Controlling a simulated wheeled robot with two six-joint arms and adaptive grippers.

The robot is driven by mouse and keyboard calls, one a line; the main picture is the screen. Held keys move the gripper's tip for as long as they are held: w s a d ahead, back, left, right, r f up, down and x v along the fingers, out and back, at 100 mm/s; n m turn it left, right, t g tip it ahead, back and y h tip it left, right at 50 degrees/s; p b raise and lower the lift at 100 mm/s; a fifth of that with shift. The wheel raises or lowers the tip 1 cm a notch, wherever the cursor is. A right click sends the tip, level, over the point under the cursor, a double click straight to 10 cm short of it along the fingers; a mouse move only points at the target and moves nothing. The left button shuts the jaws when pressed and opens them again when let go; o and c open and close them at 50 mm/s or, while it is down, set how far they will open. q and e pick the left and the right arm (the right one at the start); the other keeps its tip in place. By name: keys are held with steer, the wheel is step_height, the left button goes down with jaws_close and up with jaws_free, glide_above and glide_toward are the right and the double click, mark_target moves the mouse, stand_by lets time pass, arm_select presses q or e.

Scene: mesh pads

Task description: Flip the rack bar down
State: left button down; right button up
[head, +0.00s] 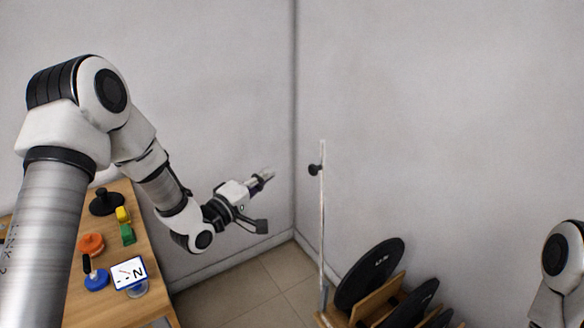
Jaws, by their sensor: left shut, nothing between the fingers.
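The rack bar (322,228) is a thin pale pole that stands upright near the room corner, with a black knob (315,170) near its top. Its lower end meets the wooden rack (372,308) at the bottom of the view. My left gripper (268,174) is shut and empty, in the air to the left of the bar's upper part and apart from it. Only a piece of my right arm shows at the right edge, and its gripper is out of view.
Black weight plates (370,274) stand on edge in the rack. A wooden table (72,308) at the left holds several small coloured objects and a black round-based item (106,204). Grey walls meet behind the bar. Tiled floor (240,290) lies open between table and rack.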

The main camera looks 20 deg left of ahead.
arm_select(q)
steer(key=w+d+p, duration=0.5)
steer(key=w+d, duration=0.1)
steer(key=shift+w+d, duration=0.25)
steer(key=shift+d, duration=0.1)
steer(key=shift+w+a, duration=0.1)
